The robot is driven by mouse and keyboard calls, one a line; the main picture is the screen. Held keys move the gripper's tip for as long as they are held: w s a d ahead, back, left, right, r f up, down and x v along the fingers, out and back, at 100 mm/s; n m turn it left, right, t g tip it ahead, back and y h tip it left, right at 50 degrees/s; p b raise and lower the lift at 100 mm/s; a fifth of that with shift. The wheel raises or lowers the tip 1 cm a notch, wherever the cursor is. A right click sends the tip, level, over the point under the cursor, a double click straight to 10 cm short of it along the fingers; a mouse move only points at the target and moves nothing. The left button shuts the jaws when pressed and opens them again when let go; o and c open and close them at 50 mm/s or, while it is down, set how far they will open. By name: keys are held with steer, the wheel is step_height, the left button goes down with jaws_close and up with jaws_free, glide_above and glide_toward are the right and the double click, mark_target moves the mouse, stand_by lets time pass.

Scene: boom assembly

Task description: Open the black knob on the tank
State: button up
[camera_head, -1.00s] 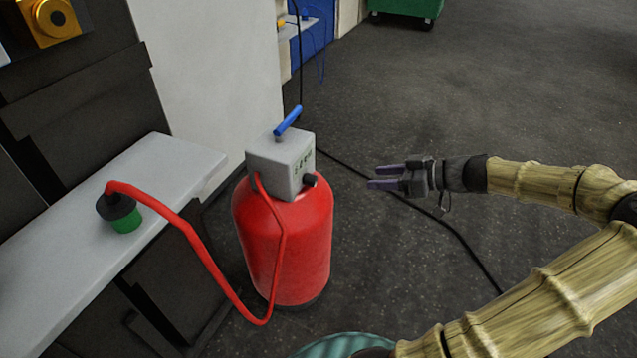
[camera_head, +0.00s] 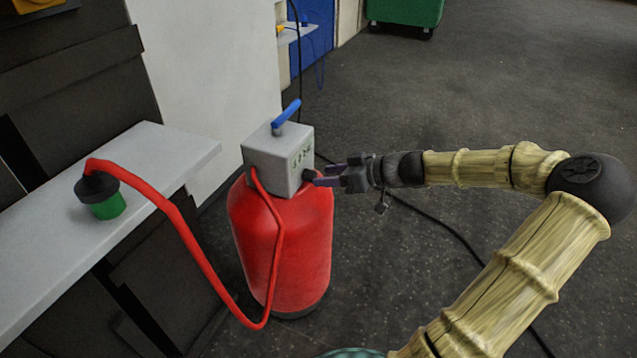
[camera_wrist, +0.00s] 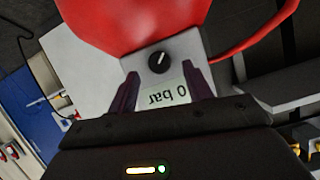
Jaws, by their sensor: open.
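The red tank (camera_head: 285,248) stands on the floor with a grey box (camera_head: 278,158) on top. The black knob (camera_head: 308,175) is on the box's right face, and it also shows in the wrist view (camera_wrist: 159,62) as a round dial with a white mark. A display reading "0 bar" (camera_wrist: 168,95) sits beside it, upside down in the wrist view. My gripper (camera_head: 322,176) is open, its purple fingers pointing at the knob. In the wrist view the knob lies between and beyond the fingertips (camera_wrist: 166,85); I cannot tell whether they touch it.
A blue lever (camera_head: 287,113) is on top of the box. A red hose (camera_head: 195,250) runs from the box to a black and green fitting (camera_head: 104,200) on the grey bench (camera_head: 40,265). A black cable (camera_head: 440,228) lies on the floor. The floor at right is open.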

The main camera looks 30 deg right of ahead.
mark_target(315, 175)
steer(key=shift+b+x, duration=0.45)
steer(key=shift+x, duration=1.35)
steer(key=shift+s+d, duration=0.1)
steer(key=shift+c, duration=0.4)
steer(key=c, duration=0.9)
steer(key=shift+r+p, duration=0.1)
steer(key=shift+p, duration=0.3)
